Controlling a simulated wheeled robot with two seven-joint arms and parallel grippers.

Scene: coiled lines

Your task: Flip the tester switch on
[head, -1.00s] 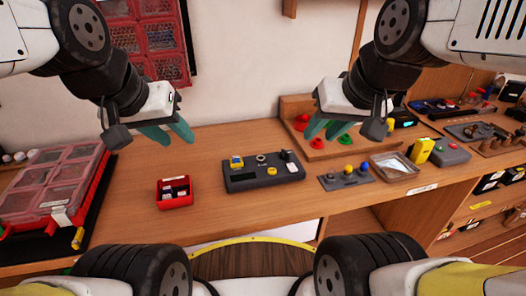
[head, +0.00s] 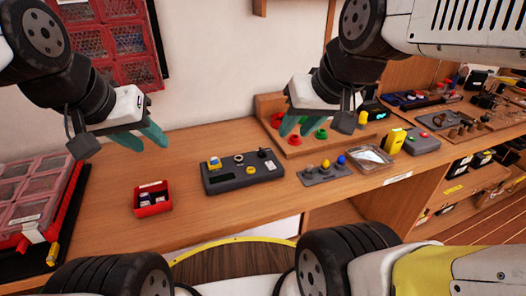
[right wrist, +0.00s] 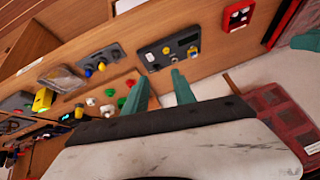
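The tester appears to be the dark grey box (head: 222,184) on the bench in the head view. It carries a dark display, a yellow part, a round ring, a yellow knob and a white label. A small black part (head: 263,153) at its back right may be the switch; its position is too small to tell. The box also shows in the right wrist view (right wrist: 170,48). My left gripper (head: 140,140) is open and empty, above the bench left of the box. My right gripper (head: 302,126) is open and empty, raised right of the box.
A red bin (head: 152,200) stands left of the box. A small grey plate with coloured knobs (head: 325,173) and a metal tray (head: 371,158) lie to the right. Behind them is a wooden board (head: 300,147) with red and green pieces. The bench front is clear.

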